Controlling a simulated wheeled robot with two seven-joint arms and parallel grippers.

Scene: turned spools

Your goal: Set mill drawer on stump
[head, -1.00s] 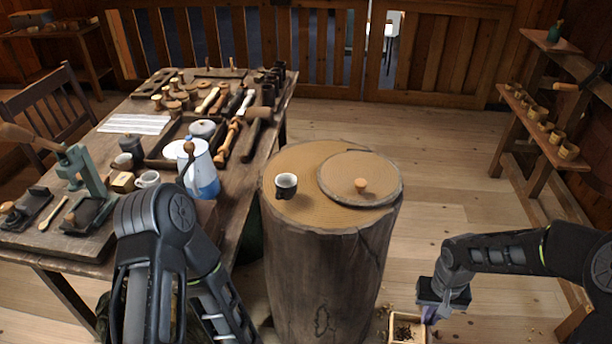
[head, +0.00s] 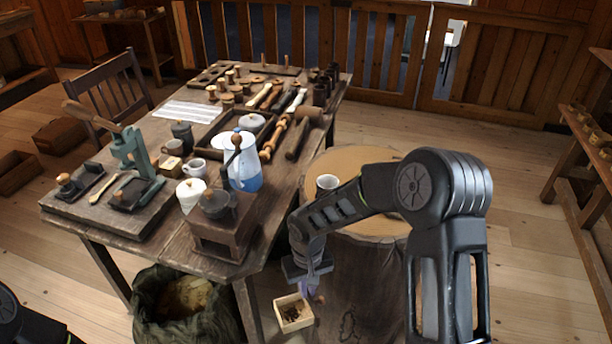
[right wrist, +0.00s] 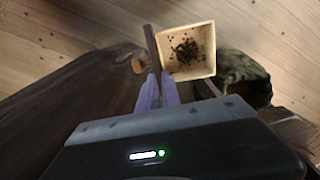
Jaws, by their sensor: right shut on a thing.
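The mill drawer (head: 293,313) is a small pale open box with dark grounds inside. My right gripper (head: 306,287) is shut on it and holds it low, between the table and the stump. In the right wrist view the fingers (right wrist: 158,90) pinch its dark front board, beside a round wooden knob (right wrist: 139,66); the drawer's pale tray (right wrist: 188,52) is tilted in the picture. The stump (head: 352,160) stands right of the drawer, its flat top higher than the drawer and partly hidden by my right arm. My left gripper is out of view.
The mill (head: 222,238) sits at the near corner of the crowded table (head: 160,232). An open sack (head: 185,308) is below the table. The stump's far top is bare.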

